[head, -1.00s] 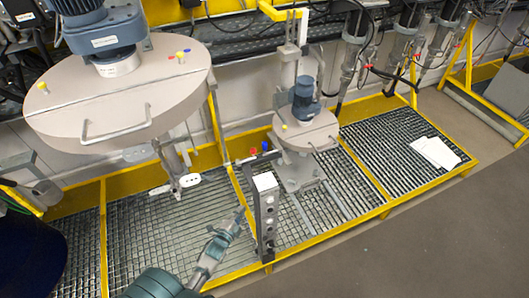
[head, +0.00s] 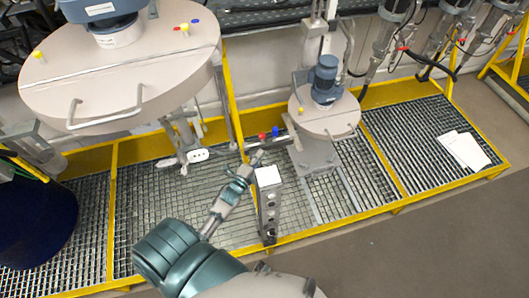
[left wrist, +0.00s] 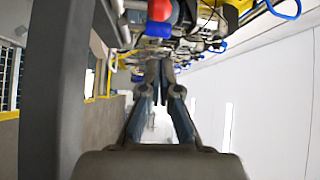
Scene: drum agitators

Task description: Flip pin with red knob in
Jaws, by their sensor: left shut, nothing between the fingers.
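The red knob (head: 261,136) sits at the top of an upright grey control post (head: 268,210), beside a blue knob (head: 275,131). In the left wrist view the red knob (left wrist: 160,9) is at the top edge, partly cut off, with the blue knob (left wrist: 158,30) just below it in the picture. My left gripper (head: 254,160) is at the upper left side of the post, close to the knobs. Its fingers (left wrist: 159,66) are shut and empty. I cannot tell whether it touches the post. The pin itself is not clear. My right gripper is not in view.
A large round drum lid (head: 120,70) with handles stands at the left. A smaller drum lid (head: 325,112) with a motor is behind the post. Yellow rails (head: 340,229) edge the grating. White sheets (head: 464,150) lie on the right grating. The floor (head: 430,240) in front is clear.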

